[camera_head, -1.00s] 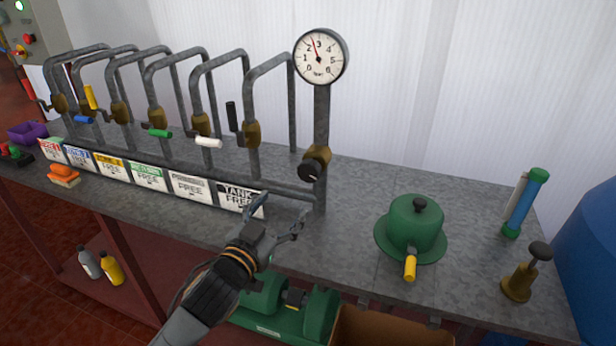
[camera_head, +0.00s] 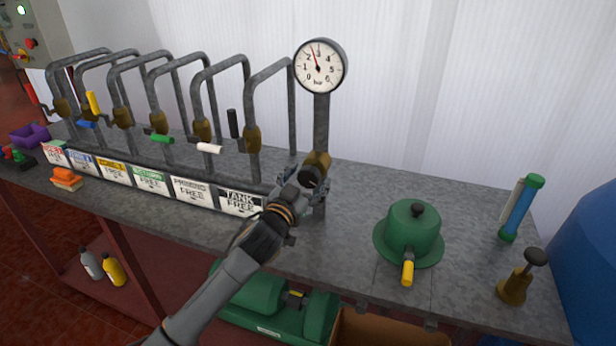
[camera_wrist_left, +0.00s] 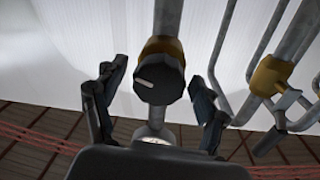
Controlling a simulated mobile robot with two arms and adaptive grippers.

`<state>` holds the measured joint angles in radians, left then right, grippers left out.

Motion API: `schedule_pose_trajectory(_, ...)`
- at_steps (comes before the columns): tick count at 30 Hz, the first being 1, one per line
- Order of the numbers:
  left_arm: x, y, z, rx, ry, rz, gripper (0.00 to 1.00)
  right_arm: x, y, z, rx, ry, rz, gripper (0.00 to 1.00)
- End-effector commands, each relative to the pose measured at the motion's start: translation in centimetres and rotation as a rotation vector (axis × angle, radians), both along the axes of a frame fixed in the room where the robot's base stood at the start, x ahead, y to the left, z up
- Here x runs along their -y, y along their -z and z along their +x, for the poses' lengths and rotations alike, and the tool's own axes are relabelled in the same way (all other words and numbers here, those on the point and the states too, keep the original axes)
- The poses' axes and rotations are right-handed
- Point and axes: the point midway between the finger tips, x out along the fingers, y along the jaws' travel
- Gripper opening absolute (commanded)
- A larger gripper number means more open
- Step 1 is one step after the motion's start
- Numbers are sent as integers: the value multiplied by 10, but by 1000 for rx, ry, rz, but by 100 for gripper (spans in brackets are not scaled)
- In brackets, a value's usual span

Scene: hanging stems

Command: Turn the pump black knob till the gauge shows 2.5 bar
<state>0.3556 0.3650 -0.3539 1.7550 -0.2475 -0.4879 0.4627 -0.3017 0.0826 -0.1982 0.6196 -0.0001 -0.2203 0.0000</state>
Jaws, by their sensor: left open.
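The black knob (camera_head: 310,177) sits on a brass valve body on the pipe below the gauge. In the left wrist view the knob (camera_wrist_left: 158,80) shows a white mark pointing to the left and slightly up. The round white gauge (camera_head: 320,67) has its needle between 2 and 3. My left gripper (camera_head: 308,189) is at the knob and open. In the left wrist view, its two dark fingers (camera_wrist_left: 159,85) stand on either side of the knob, with visible gaps. My right gripper is out of view.
A row of valves with coloured levers and bent pipes stands to the left, behind labelled plates such as TANK (camera_head: 240,202). A green lidded pot (camera_head: 412,235) and a brass plunger (camera_head: 515,287) stand on the bench to the right. Bare bench lies behind the pot.

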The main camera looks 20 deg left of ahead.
Motion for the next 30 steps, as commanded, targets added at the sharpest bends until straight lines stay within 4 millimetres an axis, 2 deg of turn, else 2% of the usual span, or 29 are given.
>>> schedule_pose_trajectory(8, 0, 0, 1, -1, 0, 0, 72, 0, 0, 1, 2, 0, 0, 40)
schedule_pose_trajectory(16, 0, 1, 1, -1, 0, 0, 19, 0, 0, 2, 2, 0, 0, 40)
schedule_pose_trajectory(30, 0, 1, 1, -5, 1, -90, 18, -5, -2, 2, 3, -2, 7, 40)
